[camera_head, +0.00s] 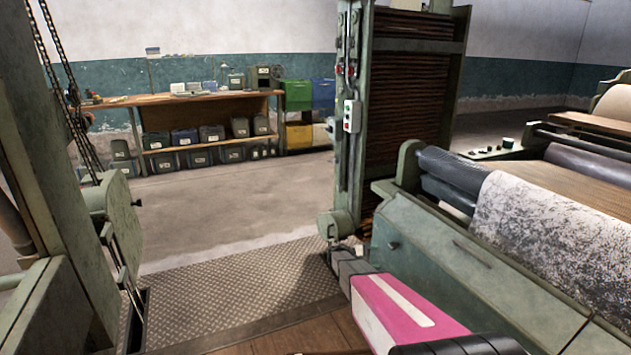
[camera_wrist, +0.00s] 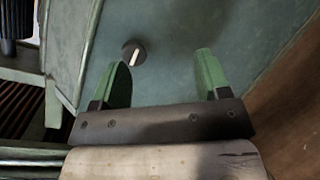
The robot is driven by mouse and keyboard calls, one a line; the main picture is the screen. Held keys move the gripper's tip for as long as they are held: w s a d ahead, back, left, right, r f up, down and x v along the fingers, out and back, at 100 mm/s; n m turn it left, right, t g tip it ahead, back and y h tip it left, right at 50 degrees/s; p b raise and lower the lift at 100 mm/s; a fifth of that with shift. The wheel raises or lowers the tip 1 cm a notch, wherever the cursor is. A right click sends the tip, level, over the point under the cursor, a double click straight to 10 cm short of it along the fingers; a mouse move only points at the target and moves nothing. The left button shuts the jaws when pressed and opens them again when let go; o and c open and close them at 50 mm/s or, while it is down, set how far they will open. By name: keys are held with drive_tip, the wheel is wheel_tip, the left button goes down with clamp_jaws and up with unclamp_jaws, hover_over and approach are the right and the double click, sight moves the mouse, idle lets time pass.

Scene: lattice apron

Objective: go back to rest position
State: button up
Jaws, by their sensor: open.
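My gripper (camera_wrist: 163,64) shows in the wrist view with its two green fingers apart and nothing between them. Beyond the fingers is a green machine panel (camera_wrist: 240,40) with a round dark knob (camera_wrist: 134,52) that has a pale mark. The knob shows near the left fingertip; I cannot tell whether they touch. In the head view my pink and grey arm reaches from the bottom right toward the side of the green machine (camera_head: 470,275). The fingers are too small to make out there.
A roller machine with speckled sheet (camera_head: 540,235) fills the right. A tall post with a switch box (camera_head: 350,116) stands at the centre. A green frame with chains (camera_head: 55,190) is at left. Past the metal floor plate (camera_head: 240,292), open floor leads to a workbench (camera_head: 190,97) with bins.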

drive_tip(key=s+a+r+m+g+y, duration=0.15)
drive_tip(key=s+y, duration=0.25)
drive_tip(key=s, duration=0.4)
drive_tip(key=s+a+r+m+y, duration=0.25)
drive_tip(key=s+y, duration=0.25)
drive_tip(key=s, duration=0.4)
drive_tip(key=s+a+r+m+t+y, duration=0.2)
drive_tip(key=s+a+r+m+y, duration=0.2)
drive_tip(key=s+a+r+y, duration=0.3)
drive_tip(key=s+a, duration=0.2)
drive_tip(key=s, duration=0.1)
drive_tip(key=shift+s+a+y, duration=0.35)
drive_tip(key=shift+s+y, duration=0.05)
